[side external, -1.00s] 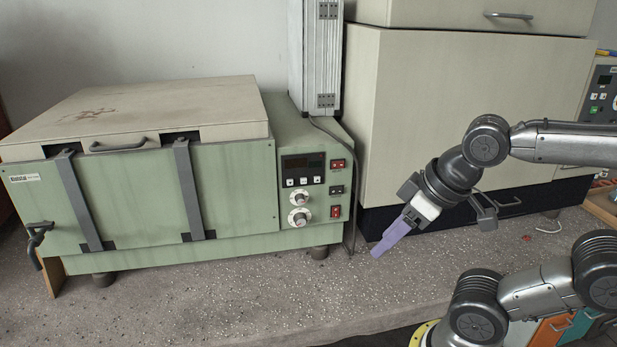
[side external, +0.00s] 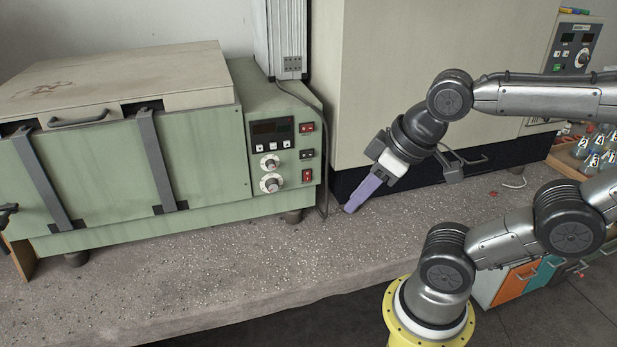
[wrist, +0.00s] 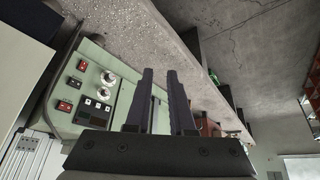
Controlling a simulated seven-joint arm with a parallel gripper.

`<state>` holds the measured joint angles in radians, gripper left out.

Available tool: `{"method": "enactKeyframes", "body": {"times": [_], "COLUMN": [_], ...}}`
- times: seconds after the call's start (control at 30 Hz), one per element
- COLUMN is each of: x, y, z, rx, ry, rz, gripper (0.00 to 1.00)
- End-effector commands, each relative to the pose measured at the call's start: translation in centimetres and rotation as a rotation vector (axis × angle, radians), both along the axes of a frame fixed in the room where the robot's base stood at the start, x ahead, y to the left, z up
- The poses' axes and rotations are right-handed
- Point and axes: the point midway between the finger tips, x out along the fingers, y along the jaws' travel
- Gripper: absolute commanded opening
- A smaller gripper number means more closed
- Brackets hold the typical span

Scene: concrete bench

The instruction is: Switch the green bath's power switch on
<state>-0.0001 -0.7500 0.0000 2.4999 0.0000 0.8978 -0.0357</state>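The green bath (side external: 110,165) stands on the bench at the left in the side view. Its front panel carries a dark display, two round knobs and a column of switches. There is a red upper switch (side external: 307,127), a dark middle switch (side external: 307,154) and a red lower switch (side external: 307,175); I cannot read their labels or positions. The switches also show at the left in the wrist view (wrist: 73,82). My gripper (side external: 350,208) points down and left, to the right of the panel and apart from it. Its purple fingers (wrist: 160,72) are parallel with an empty gap between them.
A large beige cabinet (side external: 400,60) stands behind my gripper. A grey metal column (side external: 280,40) rises behind the bath, with a cable hanging beside the panel. The speckled bench (side external: 200,255) is clear in front of the bath. A rack of bottles (side external: 590,150) is at the right.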

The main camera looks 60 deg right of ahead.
Motion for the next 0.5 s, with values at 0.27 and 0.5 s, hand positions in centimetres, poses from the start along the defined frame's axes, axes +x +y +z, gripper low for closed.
{"method": "enactKeyframes", "body": {"times": [0.27,0.5], "x": [3.5,10.4], "y": [-1.1,-5.5], "z": [2.3,2.5], "rx": [-0.230,-0.481], "ry": [-0.067,0.021], "rz": [0.307,0.568], "gripper": [0.00,0.00]}}
